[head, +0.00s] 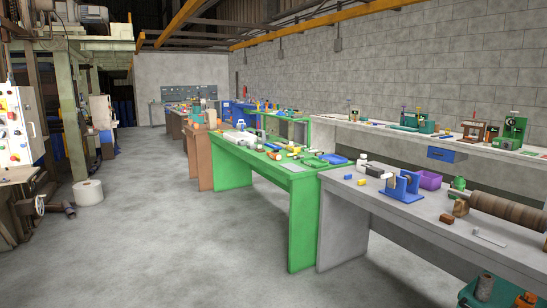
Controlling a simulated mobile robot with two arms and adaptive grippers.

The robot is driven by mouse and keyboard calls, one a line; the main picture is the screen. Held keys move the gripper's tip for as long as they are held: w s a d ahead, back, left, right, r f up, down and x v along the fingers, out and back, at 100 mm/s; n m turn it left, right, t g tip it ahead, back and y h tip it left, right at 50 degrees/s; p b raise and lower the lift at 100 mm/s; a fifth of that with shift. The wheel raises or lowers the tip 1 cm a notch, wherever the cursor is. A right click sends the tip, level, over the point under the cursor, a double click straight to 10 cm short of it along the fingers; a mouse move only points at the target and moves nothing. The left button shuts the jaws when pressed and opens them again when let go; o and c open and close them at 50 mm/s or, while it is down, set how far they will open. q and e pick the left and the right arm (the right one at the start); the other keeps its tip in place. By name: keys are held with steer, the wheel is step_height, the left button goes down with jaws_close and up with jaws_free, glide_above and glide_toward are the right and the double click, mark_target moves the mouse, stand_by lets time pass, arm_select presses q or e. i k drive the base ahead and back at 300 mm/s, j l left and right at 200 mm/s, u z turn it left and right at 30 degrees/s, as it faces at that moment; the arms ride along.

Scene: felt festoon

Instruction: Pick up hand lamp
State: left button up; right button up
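I cannot pick out the hand lamp for certain; the items on the benches are small at this distance. Many tools and small things lie on the green workbench (292,205) in the middle and on the grey workbench (345,220) at the right. Among them are a white device (240,138) on the green bench and a white bottle-like thing (363,159) on the grey bench. Neither of my grippers is in the head view.
A blue stand (402,187) and a purple box (430,180) stand on the grey bench. A brown roller (508,214) lies at its right. A white roll (88,192) stands on the floor at left, by a green column (70,120). The concrete floor between is clear.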

mark_target(272, 155)
steer(key=i+j+u, duration=0.2)
steer(key=i, duration=0.55)
steer(key=i+u, duration=0.1)
steer(key=i, duration=4.05)
steer(key=i+j+z, duration=0.1)
steer(key=i+z, duration=0.4)
steer(key=i+j+z, duration=0.25)
steer(key=i+z, duration=0.2)
steer(key=i+j+z, duration=0.3)
steer(key=z, duration=0.2)
steer(key=i+j+z, duration=0.3)
steer(key=j+z, duration=0.15)
steer(key=j, duration=0.15)
steer(key=i+j+z, duration=0.15)
steer(key=j+z, duration=0.35)
steer(key=k, duration=0.35)
steer(key=j, duration=0.05)
